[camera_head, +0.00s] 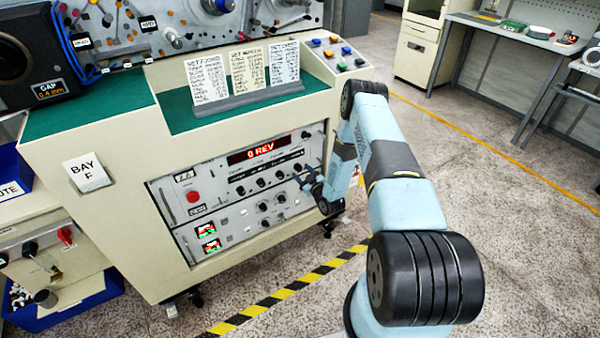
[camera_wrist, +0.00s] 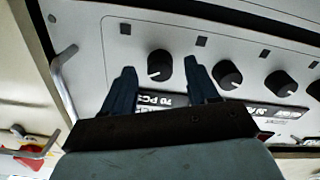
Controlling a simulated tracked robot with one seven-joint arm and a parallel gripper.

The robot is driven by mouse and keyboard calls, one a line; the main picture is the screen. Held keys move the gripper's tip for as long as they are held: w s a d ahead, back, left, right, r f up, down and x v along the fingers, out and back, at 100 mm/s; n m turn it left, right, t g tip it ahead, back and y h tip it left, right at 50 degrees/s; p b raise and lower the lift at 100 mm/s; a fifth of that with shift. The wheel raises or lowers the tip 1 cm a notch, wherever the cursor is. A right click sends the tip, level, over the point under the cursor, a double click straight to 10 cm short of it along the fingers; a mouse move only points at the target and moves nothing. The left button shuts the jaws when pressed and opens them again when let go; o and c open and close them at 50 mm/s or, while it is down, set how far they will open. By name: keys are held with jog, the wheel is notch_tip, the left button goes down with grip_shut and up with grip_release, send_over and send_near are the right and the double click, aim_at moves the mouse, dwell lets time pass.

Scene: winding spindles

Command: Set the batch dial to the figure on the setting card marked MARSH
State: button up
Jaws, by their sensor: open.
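Three printed cards, left (camera_head: 207,79), middle (camera_head: 247,70) and right (camera_head: 284,62), stand in a grey holder on the green top. Their headings are too blurred to tell surely which is MARSH. The red display (camera_head: 250,155) on the front panel reads 0 REV. Several black knobs sit below it; their labels are unreadable, so I cannot tell which is the batch dial. My gripper (camera_head: 312,182) is at the panel's right end. In the wrist view my gripper (camera_wrist: 162,82) is open, with a black knob (camera_wrist: 159,66) appearing between its fingertips; contact is not visible.
More black knobs (camera_wrist: 227,75) lie to the right in the wrist view. A metal handle (camera_wrist: 64,80) juts out at left there. A red button (camera_head: 193,196) is on the panel's left. A BAY F sign (camera_head: 87,172) is on the cabinet.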

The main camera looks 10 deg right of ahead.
jog(key=shift+x, duration=0.8)
